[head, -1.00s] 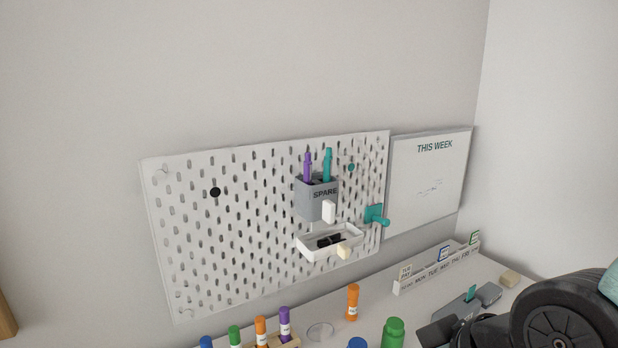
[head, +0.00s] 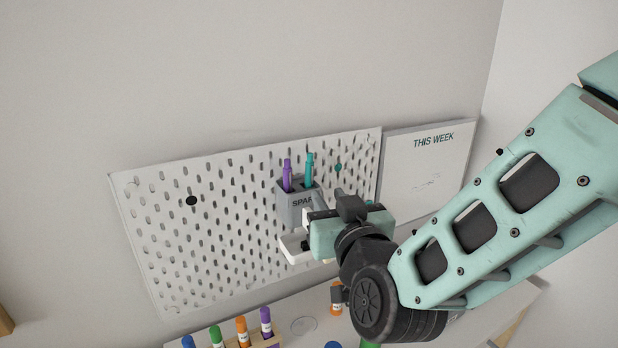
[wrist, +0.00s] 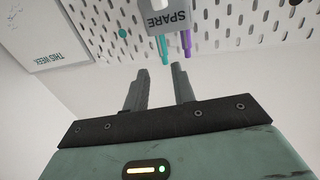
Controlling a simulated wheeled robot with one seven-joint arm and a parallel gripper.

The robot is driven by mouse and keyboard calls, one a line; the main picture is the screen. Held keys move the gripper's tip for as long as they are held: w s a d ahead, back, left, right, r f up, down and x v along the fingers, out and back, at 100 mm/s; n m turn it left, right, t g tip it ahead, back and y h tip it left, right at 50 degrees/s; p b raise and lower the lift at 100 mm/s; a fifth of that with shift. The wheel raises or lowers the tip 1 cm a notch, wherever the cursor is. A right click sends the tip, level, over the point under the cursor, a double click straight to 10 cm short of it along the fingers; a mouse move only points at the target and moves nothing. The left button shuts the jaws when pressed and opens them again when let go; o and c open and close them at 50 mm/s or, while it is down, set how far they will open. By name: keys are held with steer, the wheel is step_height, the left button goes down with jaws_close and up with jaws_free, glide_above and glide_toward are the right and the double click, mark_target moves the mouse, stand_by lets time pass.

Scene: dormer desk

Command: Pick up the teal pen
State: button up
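The teal pen (head: 309,170) stands upright in the grey cup labelled SPARE (head: 290,208) on the pegboard, to the right of a purple pen (head: 287,176). In the wrist view, which is upside down, the teal pen (wrist: 164,50) pokes out of the cup (wrist: 168,18) beside the purple pen (wrist: 187,46). My gripper (wrist: 160,75) is open and empty, its two fingers pointing toward the pens but apart from them. In the head view my gripper hides the cup's lower right part.
The white pegboard (head: 220,230) hangs on the wall, with a small white tray (head: 292,248) below the cup, partly hidden by my gripper. A THIS WEEK board (head: 425,175) is to the right. Several markers, including an orange one (head: 336,298), stand on the desk below.

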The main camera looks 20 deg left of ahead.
mark_target(311, 172)
steer(key=p+x, duration=0.2)
steer(key=x, duration=0.5)
steer(key=shift+w+p, duration=0.1)
steer(key=shift+p, duration=0.25)
steer(key=p+x, duration=0.3)
steer(key=x, duration=0.1)
steer(key=shift+a+r, duration=0.1)
steer(key=shift+a, duration=0.05)
steer(key=shift+w+a, duration=0.35)
jaws_close()
